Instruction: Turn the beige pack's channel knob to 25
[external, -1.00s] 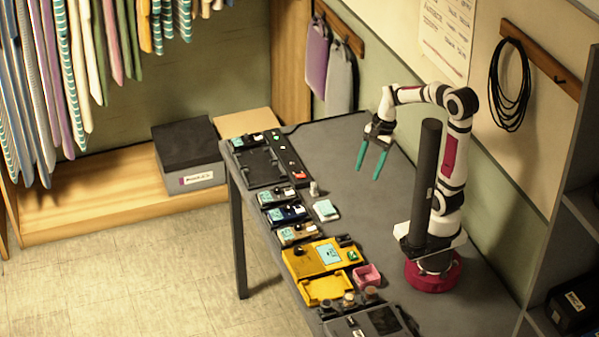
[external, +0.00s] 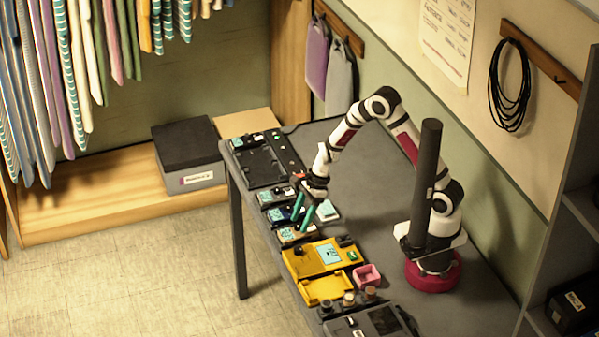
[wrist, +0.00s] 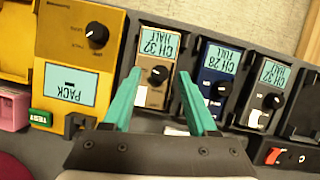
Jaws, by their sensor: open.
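The beige pack (wrist: 151,92) lies in the row on the table, its display reading CH 32 HALF. Its black channel knob (wrist: 158,75) shows between my fingertips in the wrist view. In the external view the beige pack (external: 288,236) is partly hidden by my gripper (external: 302,219). My gripper (wrist: 160,74) is open with two teal fingers, one on each side of the knob in the picture. Nothing is held. I cannot tell how high the fingertips are above the pack or whether they touch it.
Beside the beige pack sits a blue pack (wrist: 211,88) reading CH 28 FULL, then a grey pack (wrist: 268,97) reading CH 32 HALF. On the other side is a yellow unit (wrist: 74,50) with a knob and a PACK screen. A pink box (external: 367,276) stands near it.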

